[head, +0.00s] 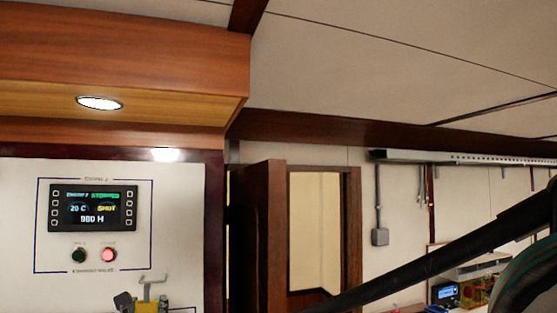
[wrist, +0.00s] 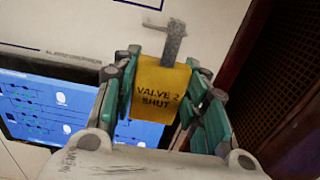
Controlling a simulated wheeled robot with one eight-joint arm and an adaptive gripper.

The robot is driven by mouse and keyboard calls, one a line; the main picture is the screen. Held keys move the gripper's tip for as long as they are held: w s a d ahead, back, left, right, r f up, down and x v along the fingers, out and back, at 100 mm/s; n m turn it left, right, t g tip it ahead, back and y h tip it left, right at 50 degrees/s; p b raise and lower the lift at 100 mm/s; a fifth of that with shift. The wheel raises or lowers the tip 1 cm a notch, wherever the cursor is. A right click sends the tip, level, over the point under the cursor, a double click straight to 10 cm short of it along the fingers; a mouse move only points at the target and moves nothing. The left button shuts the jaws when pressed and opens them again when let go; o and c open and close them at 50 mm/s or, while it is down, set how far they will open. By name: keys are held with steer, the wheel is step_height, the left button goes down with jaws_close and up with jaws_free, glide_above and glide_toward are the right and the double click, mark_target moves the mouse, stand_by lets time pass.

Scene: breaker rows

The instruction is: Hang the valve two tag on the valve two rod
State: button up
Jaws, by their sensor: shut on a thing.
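The yellow valve two tag (wrist: 158,92), lettered "VALVE 2 SHUT", is between the green-padded fingers of my gripper (wrist: 166,108) in the wrist view. My gripper is shut on it. A grey bent metal piece (wrist: 173,42) rises from the tag's top edge; I cannot tell if it is the tag's own hook or a rod. In the head view, the yellow tag (head: 147,307) and the grey piece show at the bottom edge, in front of the white panel. My gripper (head: 143,302) is mostly cut off there. I cannot make out the valve two rod for certain.
The white panel holds a dark engine display (head: 93,208) with a green and a red button below. A blue-lit screen (wrist: 60,112) lies beyond my gripper at left in the wrist view. A dark wooden frame with a grille (wrist: 265,65) is at right.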

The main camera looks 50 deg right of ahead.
steer(key=shift+b+x, duration=0.75)
steer(key=shift+x, duration=3.7)
steer(key=shift+s+f+b, duration=0.1)
steer(key=shift+f+b, duration=0.4)
steer(key=shift+f, duration=0.05)
steer(key=o, duration=1.1)
steer(key=shift+o, duration=0.2)
